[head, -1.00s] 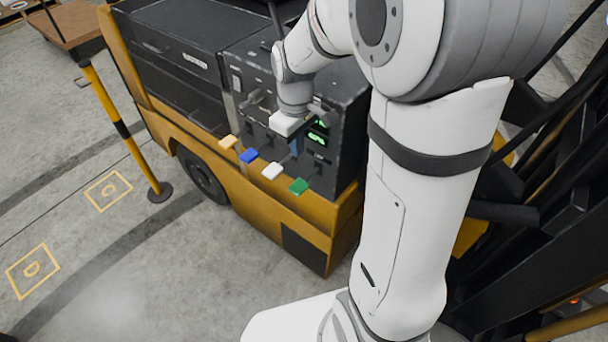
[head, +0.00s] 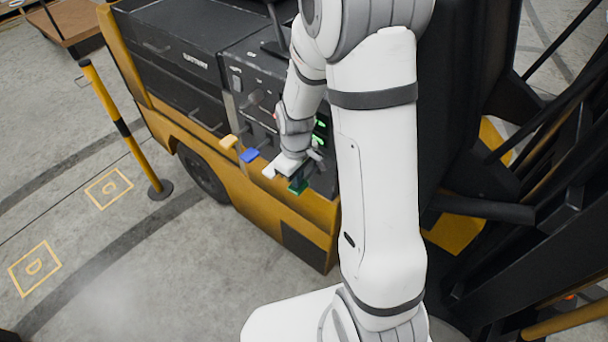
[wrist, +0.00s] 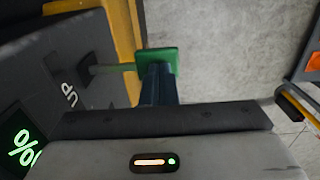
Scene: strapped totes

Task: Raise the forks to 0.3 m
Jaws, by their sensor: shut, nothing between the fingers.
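A row of coloured levers sticks out of the forklift's dark control panel. The green lever (head: 298,188) is at the right end, with my gripper (head: 299,177) right over it. In the wrist view, the green knob (wrist: 171,57) sits at the tips of my dark, shut fingers (wrist: 158,72). The fingers overlap the knob's edge; I cannot tell whether they touch it. A label reading UP (wrist: 70,95) is on the panel beside the lever's stem. The white lever (head: 268,172) is just left of my gripper. The forks cannot be made out.
The blue lever (head: 250,155) and the orange lever (head: 228,142) stand further left. A green percent display (wrist: 22,148) is on the panel. A yellow-black post (head: 120,128) stands on the floor at left. The forklift's mast (head: 530,230) is at right.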

